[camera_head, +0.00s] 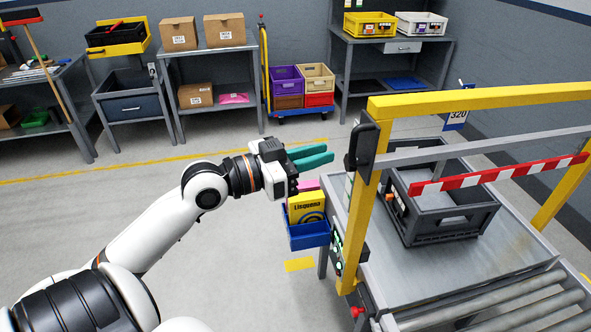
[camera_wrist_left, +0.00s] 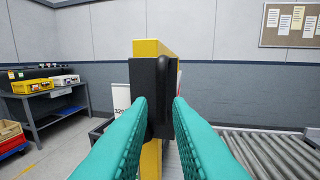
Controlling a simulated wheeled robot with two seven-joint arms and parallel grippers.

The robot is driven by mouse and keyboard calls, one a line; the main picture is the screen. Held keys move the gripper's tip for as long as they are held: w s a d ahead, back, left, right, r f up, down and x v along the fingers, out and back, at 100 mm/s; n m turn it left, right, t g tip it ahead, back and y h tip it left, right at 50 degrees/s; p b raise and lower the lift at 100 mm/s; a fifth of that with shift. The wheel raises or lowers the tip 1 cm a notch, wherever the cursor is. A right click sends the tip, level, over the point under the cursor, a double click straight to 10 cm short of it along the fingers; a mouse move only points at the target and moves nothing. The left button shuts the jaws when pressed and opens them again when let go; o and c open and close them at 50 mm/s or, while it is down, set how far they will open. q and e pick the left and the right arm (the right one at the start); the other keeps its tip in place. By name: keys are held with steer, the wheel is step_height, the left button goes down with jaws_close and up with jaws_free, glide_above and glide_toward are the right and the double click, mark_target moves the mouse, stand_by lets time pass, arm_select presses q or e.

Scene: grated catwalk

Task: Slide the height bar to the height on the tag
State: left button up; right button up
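A yellow gantry frame (camera_head: 480,99) stands over the grey bench. A black slide block with a handle (camera_head: 362,147) sits on its near-left post, with a grey crossbar (camera_head: 480,146) running right from it. A red-and-white striped bar (camera_head: 500,174) spans below the crossbar; how they join is unclear. A tag reading 320 (camera_head: 458,117) shows behind the frame. My left gripper (camera_head: 318,156) is open and empty, left of the block and pointing at it. In the left wrist view, the black block (camera_wrist_left: 146,78) shows ahead between the teal fingertips (camera_wrist_left: 160,103). My right gripper is out of view.
A grey crate (camera_head: 440,228) sits on the bench under the bars, beside rollers (camera_head: 510,300). A blue bin (camera_head: 308,235) with a yellow box (camera_head: 306,207) hangs at the bench's left side, below my gripper.

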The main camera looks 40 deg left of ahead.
arm_select(q)
steer(key=shift+b+v, duration=0.85)
steer(key=shift+v, duration=1.35)
steer(key=shift+o, duration=0.3)
